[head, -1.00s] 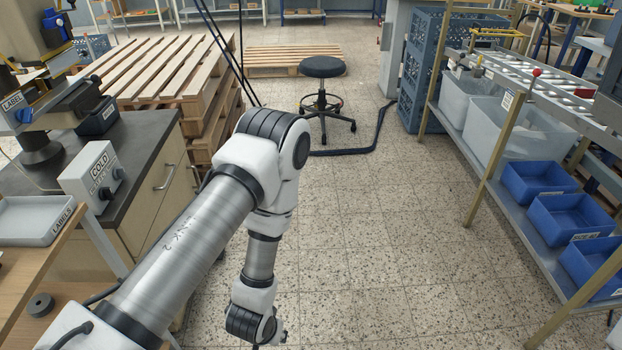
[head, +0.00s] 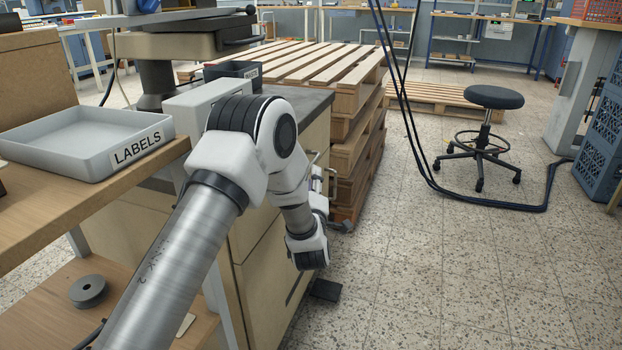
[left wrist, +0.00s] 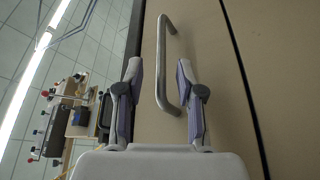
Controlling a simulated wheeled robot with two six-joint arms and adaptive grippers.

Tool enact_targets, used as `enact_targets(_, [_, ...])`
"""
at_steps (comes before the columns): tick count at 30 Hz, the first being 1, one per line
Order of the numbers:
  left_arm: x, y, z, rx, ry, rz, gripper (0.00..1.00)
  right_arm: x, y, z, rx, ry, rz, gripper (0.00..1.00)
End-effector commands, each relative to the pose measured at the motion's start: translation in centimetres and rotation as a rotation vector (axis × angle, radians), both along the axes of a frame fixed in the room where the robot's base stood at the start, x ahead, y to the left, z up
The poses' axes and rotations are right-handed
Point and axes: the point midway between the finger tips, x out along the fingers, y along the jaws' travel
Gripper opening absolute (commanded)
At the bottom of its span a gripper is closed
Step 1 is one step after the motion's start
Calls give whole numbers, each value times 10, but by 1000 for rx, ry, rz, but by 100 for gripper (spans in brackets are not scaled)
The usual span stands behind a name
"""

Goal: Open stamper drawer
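The stamper's cabinet (head: 258,290) has tan drawer fronts and a dark top, left of centre in the head view. In the left wrist view a tan drawer front (left wrist: 215,75) fills the right side, with a bar-shaped metal handle (left wrist: 161,50) on it. A thin dark seam runs along this front, which looks closed. My left gripper (left wrist: 158,68) is open, its fingers on either side of the handle's near end in the picture; I see no clear contact. In the head view my left arm largely hides the handle area. My right gripper is not in view.
A grey LABELS tray (head: 85,140) sits on a wooden bench at left, with a dark round spool (head: 88,291) below. Wooden pallets (head: 345,120) stand beyond the cabinet. Cables hang near a black stool (head: 490,98).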

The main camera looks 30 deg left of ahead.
Motion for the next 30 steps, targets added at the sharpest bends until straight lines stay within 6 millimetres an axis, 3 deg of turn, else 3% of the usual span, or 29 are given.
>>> enact_targets(9, [45, 30, 9, 0, 3, 0, 37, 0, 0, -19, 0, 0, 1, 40])
enact_targets(17, [49, 32, 12, 1, 6, -1, 37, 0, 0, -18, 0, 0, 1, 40])
enact_targets(18, [49, 32, 12, 1, 6, -1, 34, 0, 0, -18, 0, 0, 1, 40])
enact_targets(21, [49, 32, 12, 1, 6, -1, 0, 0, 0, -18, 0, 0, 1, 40])
enact_targets(30, [49, 32, 12, 1, 7, -2, 0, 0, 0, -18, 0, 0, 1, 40])
